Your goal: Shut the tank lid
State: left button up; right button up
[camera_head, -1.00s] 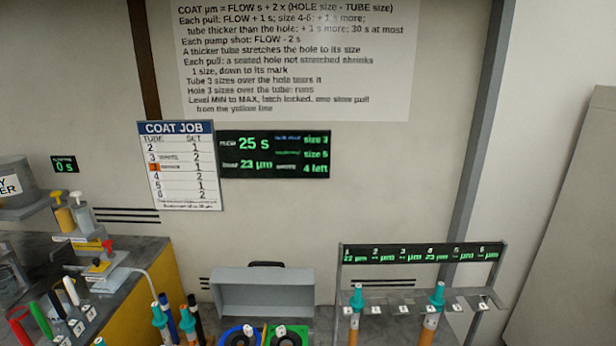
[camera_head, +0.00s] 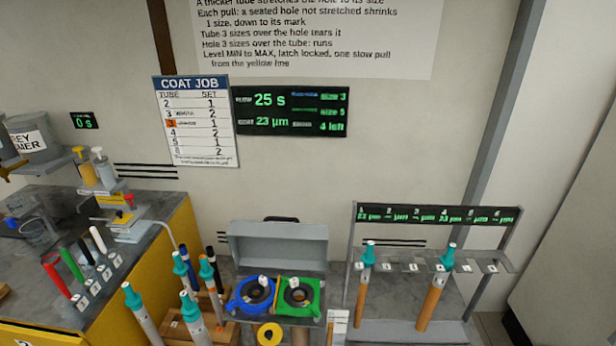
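I cannot tell for sure which part is the tank lid. On the yellow-sided bench at left is a grey metal block (camera_head: 128,230) with a red-topped part and a yellow part on it. A dark round opening or pot (camera_head: 38,234) lies left of it, small and unclear. Neither gripper shows.
Red, green, black and white-handled tools (camera_head: 76,262) stand in a row on the left bench. Several teal-topped rods (camera_head: 190,308) stand low at centre-left. A rack (camera_head: 434,214) at right holds two teal-topped tubes. A job card (camera_head: 197,125) and a display (camera_head: 290,112) hang on the wall.

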aim_at(296, 245)
jog(key=u, duration=2.5)
jog(key=k, duration=0.9)
jog(key=z, duration=0.7)
